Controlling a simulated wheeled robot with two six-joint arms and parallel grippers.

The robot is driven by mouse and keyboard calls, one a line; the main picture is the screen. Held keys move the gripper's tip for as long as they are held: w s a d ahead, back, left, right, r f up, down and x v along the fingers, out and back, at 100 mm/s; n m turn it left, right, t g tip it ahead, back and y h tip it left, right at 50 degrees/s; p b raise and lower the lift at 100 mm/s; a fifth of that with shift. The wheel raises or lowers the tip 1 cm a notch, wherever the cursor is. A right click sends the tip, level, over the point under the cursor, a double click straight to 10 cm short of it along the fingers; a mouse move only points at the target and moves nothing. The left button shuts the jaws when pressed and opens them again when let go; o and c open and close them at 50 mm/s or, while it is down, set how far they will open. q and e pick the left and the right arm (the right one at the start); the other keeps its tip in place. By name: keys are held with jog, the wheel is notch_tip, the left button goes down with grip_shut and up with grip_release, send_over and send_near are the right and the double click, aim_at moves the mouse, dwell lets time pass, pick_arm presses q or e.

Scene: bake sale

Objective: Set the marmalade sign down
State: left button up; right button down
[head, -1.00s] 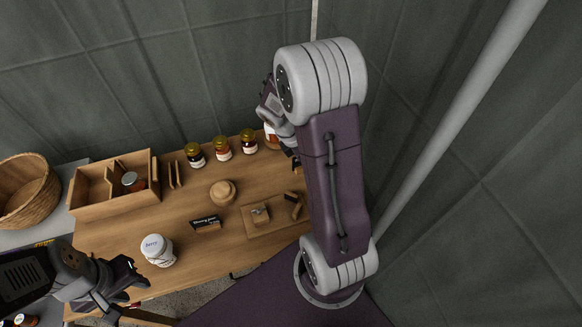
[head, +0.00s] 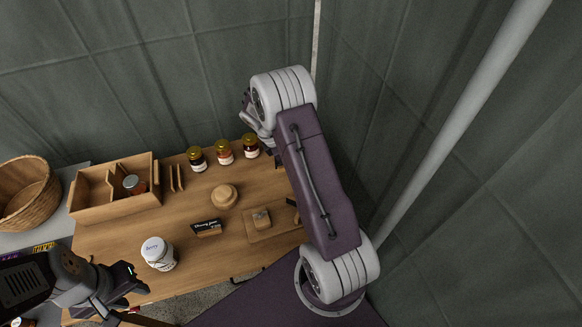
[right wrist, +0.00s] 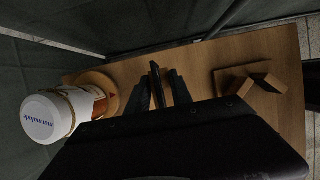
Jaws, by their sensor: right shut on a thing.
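The marmalade sign (right wrist: 155,78) is a thin dark plate seen nearly edge-on in the right wrist view. My right gripper (right wrist: 162,90) is shut on it, above the wooden table; whether it touches the table I cannot tell. In the head view my right arm hides this gripper and sign. A jar with a white lid marked marmalade (right wrist: 45,117) stands left of the gripper by a round wooden stand (right wrist: 98,84). My left gripper (head: 128,293) is open and empty, at the table's front left.
A wooden board (head: 275,234) with blocks, a round wooden stand (head: 223,196), several dark jars (head: 223,152) and a divided wooden box (head: 92,212) are also there. A basket (head: 25,192) is at far left.

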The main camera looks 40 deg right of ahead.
notch_tip(320, 180, down, 4)
jog(key=shift+s+r+b, duration=0.1)
jog(key=shift+b, duration=0.2)
jog(key=shift+f, duration=0.25)
jog(key=c, duration=1.1)
grip_release()
jog(key=shift+c, duration=0.2)
